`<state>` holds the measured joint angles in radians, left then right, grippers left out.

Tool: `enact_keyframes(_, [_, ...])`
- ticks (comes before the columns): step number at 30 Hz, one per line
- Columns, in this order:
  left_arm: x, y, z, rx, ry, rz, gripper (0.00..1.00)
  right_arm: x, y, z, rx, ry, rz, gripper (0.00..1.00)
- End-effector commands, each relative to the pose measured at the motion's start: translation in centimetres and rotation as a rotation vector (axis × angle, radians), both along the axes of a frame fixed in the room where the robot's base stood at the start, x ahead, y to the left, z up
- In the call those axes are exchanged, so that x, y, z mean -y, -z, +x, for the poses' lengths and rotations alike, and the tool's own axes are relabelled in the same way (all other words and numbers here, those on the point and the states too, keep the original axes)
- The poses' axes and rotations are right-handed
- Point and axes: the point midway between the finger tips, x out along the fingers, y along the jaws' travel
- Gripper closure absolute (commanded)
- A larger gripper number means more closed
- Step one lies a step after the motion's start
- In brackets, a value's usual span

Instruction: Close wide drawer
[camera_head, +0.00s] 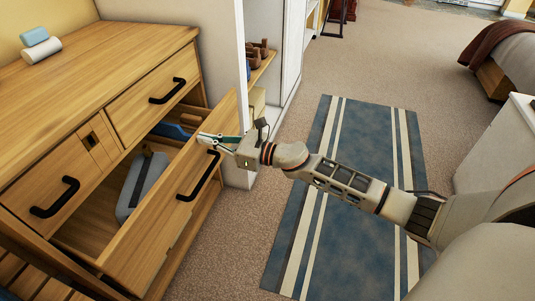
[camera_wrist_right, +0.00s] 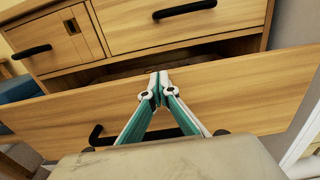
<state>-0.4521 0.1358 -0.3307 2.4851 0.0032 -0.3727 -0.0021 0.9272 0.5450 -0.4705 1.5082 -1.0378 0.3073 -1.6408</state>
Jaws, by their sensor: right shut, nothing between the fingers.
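The wide wooden drawer (camera_head: 160,226) stands pulled out of the dresser in the head view, its front tilted across the view with a black handle (camera_head: 199,176). Inside it lie a grey case (camera_head: 143,186) and something blue (camera_head: 172,130). My right gripper (camera_head: 207,138) is shut and empty at the top of the drawer front, near the handle. In the right wrist view the shut fingertips (camera_wrist_right: 159,76) overlap the upper part of the drawer front (camera_wrist_right: 230,92); I cannot tell if they touch it. The handle shows partly behind the fingers. My left gripper is not in view.
Two rolled cloths (camera_head: 40,47) lie on top. A white wall edge (camera_head: 241,60) stands right of the dresser. A blue striped rug (camera_head: 345,215) covers open floor.

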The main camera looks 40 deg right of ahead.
Motion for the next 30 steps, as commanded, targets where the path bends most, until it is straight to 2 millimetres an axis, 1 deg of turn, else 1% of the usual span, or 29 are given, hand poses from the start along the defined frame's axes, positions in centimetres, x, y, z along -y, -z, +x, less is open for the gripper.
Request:
enact_keyframes(1, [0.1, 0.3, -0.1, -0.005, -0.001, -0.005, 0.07, -0.7, 0.3, 0.8, -0.003, 0.0, 0.002, 1.0])
enact_keyframes(6, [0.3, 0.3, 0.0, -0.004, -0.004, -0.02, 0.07, -2.5, 0.4, 3.2, -0.005, -0.001, 0.001, 1.0])
enact_keyframes(12, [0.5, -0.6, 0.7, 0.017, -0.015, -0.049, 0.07, -4.1, 0.5, 5.5, -0.006, -0.001, 0.001, 1.0])
enact_keyframes(15, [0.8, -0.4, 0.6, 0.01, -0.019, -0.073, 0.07, -4.7, 0.5, 6.4, -0.005, -0.001, 0.0, 1.0])
enact_keyframes(21, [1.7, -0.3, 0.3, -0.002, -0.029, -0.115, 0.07, -5.4, 0.3, 7.5, -0.003, 0.0, 0.001, 1.0])
enact_keyframes(30, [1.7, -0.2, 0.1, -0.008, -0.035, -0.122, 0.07, -5.7, 0.1, 7.8, -0.002, 0.0, 0.001, 1.0])
